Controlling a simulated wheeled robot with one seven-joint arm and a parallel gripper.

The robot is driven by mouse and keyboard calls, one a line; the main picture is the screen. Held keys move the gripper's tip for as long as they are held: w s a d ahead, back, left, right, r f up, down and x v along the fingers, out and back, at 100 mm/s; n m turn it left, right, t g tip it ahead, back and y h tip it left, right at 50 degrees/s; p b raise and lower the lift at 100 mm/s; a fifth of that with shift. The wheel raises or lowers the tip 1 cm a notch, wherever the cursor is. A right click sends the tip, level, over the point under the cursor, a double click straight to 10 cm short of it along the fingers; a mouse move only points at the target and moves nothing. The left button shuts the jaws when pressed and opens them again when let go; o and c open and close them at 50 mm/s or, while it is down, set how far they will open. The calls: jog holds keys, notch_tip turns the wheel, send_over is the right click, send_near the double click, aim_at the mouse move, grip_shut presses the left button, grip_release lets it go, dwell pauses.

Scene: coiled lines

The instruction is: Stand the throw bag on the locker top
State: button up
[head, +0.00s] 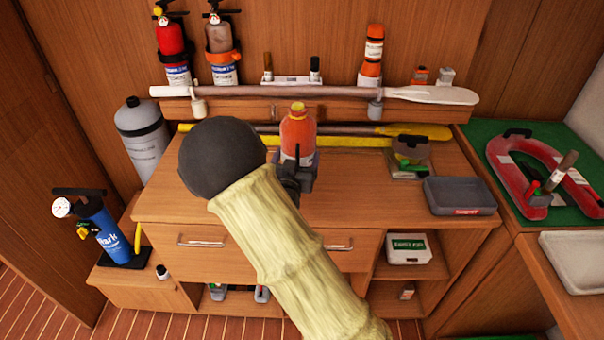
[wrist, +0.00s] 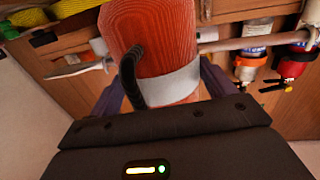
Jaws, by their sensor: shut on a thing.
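The throw bag (head: 298,132) is an orange-red cylinder, seen upright over the wooden locker top (head: 190,205) in the head view. My gripper (head: 298,160) is shut on its lower part. In the wrist view the bag (wrist: 150,40) fills the upper middle, with a pale band and a black strap loop, between the two dark fingers of my gripper (wrist: 165,90). My arm hides the bag's base and part of the locker top, so I cannot tell whether the bag touches the surface.
A paddle (head: 300,92) lies across the back ledge. A yellow-ended pole (head: 410,131) lies below it. A grey tray (head: 459,196) and a small boxed item (head: 409,156) occupy the locker top's right side. A grey cylinder (head: 142,137) stands left. The front left of the top is clear.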

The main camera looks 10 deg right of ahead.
jog(key=shift+f, duration=1.4)
jog(key=shift+f, duration=2.1)
jog(key=shift+f, duration=0.2)
jog(key=o, duration=1.2)
jog(key=shift+r, duration=0.15)
